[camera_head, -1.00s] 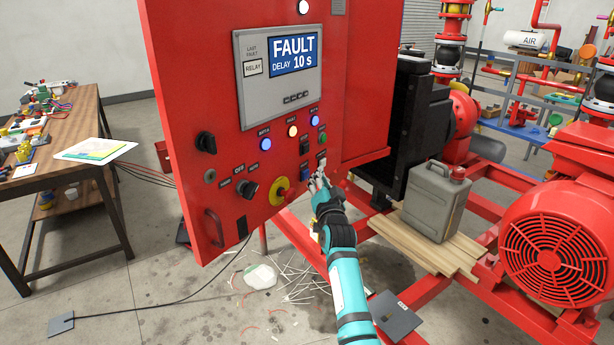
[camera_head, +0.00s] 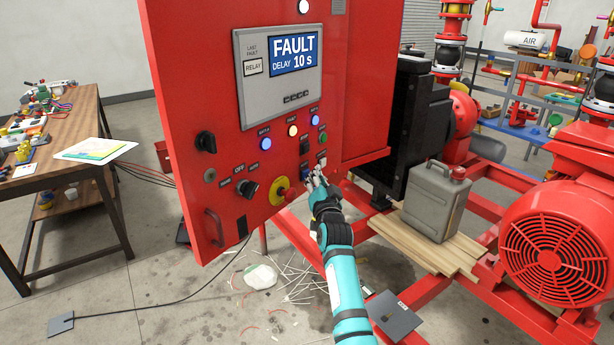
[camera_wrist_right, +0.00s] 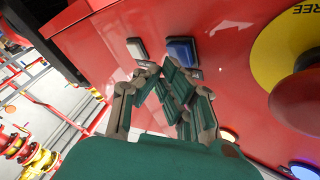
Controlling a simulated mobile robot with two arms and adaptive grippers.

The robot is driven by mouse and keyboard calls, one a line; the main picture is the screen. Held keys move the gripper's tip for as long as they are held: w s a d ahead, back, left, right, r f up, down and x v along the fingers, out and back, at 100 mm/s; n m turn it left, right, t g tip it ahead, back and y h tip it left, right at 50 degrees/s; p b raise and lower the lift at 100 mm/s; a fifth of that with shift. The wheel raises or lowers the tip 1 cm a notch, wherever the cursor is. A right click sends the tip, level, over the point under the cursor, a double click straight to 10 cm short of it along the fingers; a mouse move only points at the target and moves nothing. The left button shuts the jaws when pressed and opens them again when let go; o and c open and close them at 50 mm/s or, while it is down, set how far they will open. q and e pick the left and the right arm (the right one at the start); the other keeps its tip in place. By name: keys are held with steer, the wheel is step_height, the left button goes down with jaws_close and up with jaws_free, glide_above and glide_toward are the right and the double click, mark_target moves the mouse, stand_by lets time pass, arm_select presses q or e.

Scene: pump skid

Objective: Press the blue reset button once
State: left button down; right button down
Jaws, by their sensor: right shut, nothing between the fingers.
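The blue button (camera_head: 305,171) is low on the red panel, partly covered by my right fingertips in the head view. In the right wrist view the blue button (camera_wrist_right: 181,49) is a square cap in a dark frame, set on the red panel. My right gripper (camera_head: 315,179) is shut and empty, close in front of the panel. In the wrist view its fingertips (camera_wrist_right: 168,68) are just below the blue button's lower left side. I cannot tell whether they touch it. My left gripper is out of view.
A white square button (camera_wrist_right: 137,48) is beside the blue one. A red mushroom button on a yellow disc (camera_wrist_right: 276,50) is on its other side. A fault display (camera_head: 293,55) is above. A grey jerrycan (camera_head: 435,202) stands on planks to the right.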

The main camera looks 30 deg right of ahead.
steer(key=shift+w+a, duration=0.15)
steer(key=shift+w, duration=0.25)
stand_by(0.7)
stand_by(0.3)
steer(key=shift+s+d+p, duration=0.3)
steer(key=shift+s+p, duration=0.05)
steer(key=shift+s, duration=0.45)
steer(key=s, duration=0.1)
steer(key=s+d+p, duration=0.1)
steer(key=s, duration=0.1)
steer(key=s+d+p, duration=0.1)
steer(key=shift+s, duration=0.25)
stand_by(0.6)
